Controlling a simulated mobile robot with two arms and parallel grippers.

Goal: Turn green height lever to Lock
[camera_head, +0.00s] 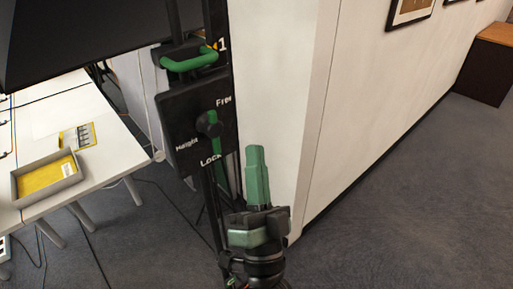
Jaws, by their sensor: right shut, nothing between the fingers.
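A black panel (180,112) on a dark upright post carries the white words Height, Free at the upper right and Lock at the bottom. The green height lever (214,146) has a dark round hub on the panel, and its narrow green bar appears to run down from the hub towards the word Lock. My right gripper (257,152) points up, just right of and below the panel. Its green fingers are together and empty, with a visible gap between them and the lever. My left gripper is out of view.
A green loop handle (190,62) sits above the panel, below a large dark screen-like board (85,38). A white table (110,150) with a grey tray (24,196) stands at left. A white wall (270,90) is close behind my gripper. Open carpet lies at right.

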